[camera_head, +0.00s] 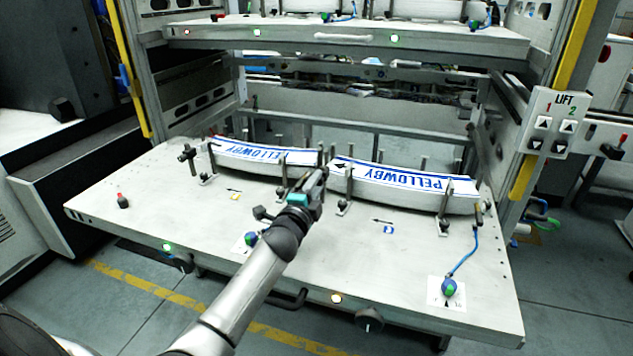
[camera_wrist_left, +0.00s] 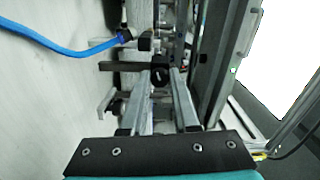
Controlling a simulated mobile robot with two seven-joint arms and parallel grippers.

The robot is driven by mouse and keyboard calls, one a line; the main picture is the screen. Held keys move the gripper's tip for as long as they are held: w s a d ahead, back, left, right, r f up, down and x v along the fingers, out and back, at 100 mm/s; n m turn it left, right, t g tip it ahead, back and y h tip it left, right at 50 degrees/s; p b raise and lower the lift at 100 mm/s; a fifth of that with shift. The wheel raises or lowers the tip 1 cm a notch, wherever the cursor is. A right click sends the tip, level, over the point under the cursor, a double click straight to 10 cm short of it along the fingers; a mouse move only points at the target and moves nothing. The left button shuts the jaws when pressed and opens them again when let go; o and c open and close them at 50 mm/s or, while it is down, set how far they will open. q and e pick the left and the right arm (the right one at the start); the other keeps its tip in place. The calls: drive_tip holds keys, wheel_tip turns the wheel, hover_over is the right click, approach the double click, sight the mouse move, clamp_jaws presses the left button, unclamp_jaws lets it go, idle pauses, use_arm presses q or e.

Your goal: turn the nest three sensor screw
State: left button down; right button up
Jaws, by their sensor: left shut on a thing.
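My left gripper (camera_head: 318,180) reaches over the lower shelf, at the gap between two label stacks. In the left wrist view its two fingers (camera_wrist_left: 164,86) close on a small black screw knob (camera_wrist_left: 160,73). The knob has a pale slot mark on its face. A blue cable (camera_wrist_left: 70,50) runs to a sensor end (camera_wrist_left: 128,37) just beyond the knob. In the head view the knob is hidden behind the gripper. I cannot read a nest number at it. My right gripper is not in view.
Label stacks marked PELLOWBY stand left (camera_head: 265,155) and right (camera_head: 400,183) between upright pins on the lower shelf (camera_head: 300,260). A blue-cabled green and blue part (camera_head: 449,288) lies at the front right. The upper shelf (camera_head: 350,40) overhangs behind. A lift panel (camera_head: 553,122) is on the right post.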

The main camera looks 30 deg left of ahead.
use_arm(q)
drive_tip(key=n+p, duration=0.1)
drive_tip(key=n, duration=0.3)
drive_tip(key=shift+p, duration=0.3)
drive_tip(key=shift+n, duration=0.6)
drive_tip(key=shift+n+p, duration=0.5)
drive_tip(key=shift+n, duration=0.3)
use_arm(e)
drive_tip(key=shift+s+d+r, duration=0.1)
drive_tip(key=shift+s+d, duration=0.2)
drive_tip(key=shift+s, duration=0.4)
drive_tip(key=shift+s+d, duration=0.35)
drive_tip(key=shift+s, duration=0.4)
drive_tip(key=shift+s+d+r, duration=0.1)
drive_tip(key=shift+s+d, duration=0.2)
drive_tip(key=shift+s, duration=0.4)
use_arm(q)
drive_tip(key=c, duration=0.9)
unclamp_jaws()
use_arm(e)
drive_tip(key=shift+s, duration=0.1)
